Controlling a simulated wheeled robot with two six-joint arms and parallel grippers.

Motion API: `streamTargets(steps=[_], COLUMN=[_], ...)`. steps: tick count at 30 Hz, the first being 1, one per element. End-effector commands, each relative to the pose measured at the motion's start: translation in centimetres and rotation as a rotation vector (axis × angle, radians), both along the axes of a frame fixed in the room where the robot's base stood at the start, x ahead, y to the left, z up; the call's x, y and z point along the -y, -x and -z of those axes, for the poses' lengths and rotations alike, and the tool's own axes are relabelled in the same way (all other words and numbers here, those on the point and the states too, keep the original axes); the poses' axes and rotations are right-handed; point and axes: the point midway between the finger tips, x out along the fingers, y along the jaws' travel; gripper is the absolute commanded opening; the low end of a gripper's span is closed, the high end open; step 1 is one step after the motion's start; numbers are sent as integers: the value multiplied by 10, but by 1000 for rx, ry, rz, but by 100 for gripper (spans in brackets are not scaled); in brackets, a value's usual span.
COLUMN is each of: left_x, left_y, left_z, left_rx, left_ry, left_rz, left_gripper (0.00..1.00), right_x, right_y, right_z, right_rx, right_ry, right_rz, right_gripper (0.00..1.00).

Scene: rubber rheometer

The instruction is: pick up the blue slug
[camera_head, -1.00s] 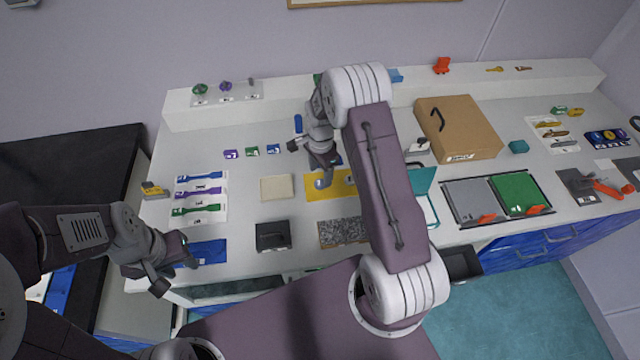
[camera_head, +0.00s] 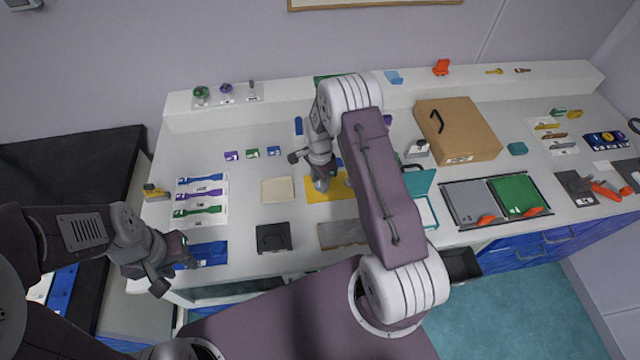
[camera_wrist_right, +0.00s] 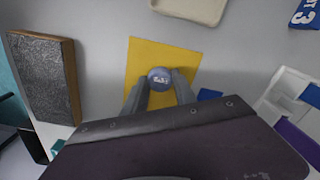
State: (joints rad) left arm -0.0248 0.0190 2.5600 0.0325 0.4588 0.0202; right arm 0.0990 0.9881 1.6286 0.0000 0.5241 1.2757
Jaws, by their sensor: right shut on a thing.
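The blue slug (camera_wrist_right: 159,78) is a small round blue-grey piece with a pale label on top, over the yellow mat (camera_wrist_right: 144,54) in the right wrist view. My right gripper (camera_wrist_right: 160,83) points down with its two fingers shut on the slug's sides. I cannot tell whether the slug touches the mat. In the head view my right gripper (camera_head: 321,186) is over the yellow mat (camera_head: 318,196) and mostly hides the slug. My left gripper (camera_head: 172,279) hangs at the front left edge of the bench, away from the slug; its fingers look apart.
A beige pad (camera_head: 277,190) lies left of the mat, with a black block (camera_head: 273,237) below it. A speckled plate (camera_wrist_right: 45,80) lies near the mat. A cardboard box (camera_head: 458,128) stands to the right. Bare bench lies between the mat and the back ledge.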

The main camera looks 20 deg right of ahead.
Motion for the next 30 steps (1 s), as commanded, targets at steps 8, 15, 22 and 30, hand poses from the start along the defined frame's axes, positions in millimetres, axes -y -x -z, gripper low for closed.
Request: streamTargets(steps=[8, 15, 22, 30], left_x=[0, 0, 0, 0], left_y=[0, 0, 0, 0], left_z=[12, 21, 26, 27], left_rx=[0, 0, 0, 0], left_ry=[0, 0, 0, 0], left_rz=[0, 0, 0, 0], left_gripper=[36, 36, 36, 36], right_x=[3, 40, 65, 76], right_y=[2, 45, 75, 88], right_z=[-41, -73, -96, -107], right_rx=[4, 3, 1, -1], right_ry=[0, 0, 1, -1], right_rz=[2, 5, 4, 0], right_gripper=[0, 0, 0, 0])
